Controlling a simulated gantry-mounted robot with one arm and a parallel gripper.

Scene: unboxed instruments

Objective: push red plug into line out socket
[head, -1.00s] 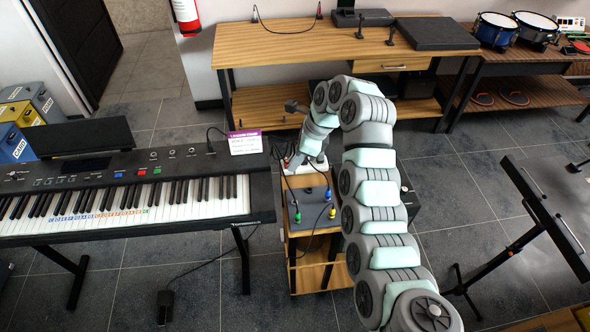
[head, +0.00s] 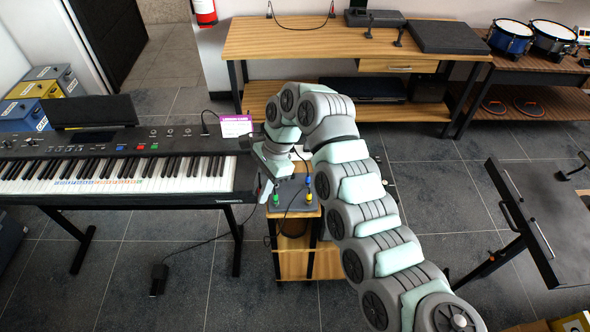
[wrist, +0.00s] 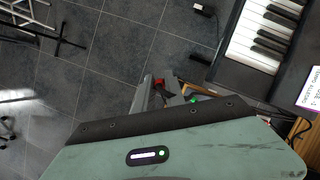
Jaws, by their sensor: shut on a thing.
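My gripper (wrist: 158,92) is shut on the red plug (wrist: 158,84), of which only a small red part shows between the fingers in the wrist view. In the head view my gripper (head: 264,190) is beside the left edge of a grey box (head: 292,192) on a small wooden stand, close to the keyboard's right end. The red plug is hidden there. Blue (head: 308,181), green (head: 276,199) and yellow (head: 309,196) plugs with dark cables stand on the box. I cannot make out which socket is line out.
The keyboard (head: 120,170) on its stand is close on the left, with a white and purple card (head: 236,126) at its back right. A wooden workbench (head: 290,40) stands behind. Open tiled floor lies in front.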

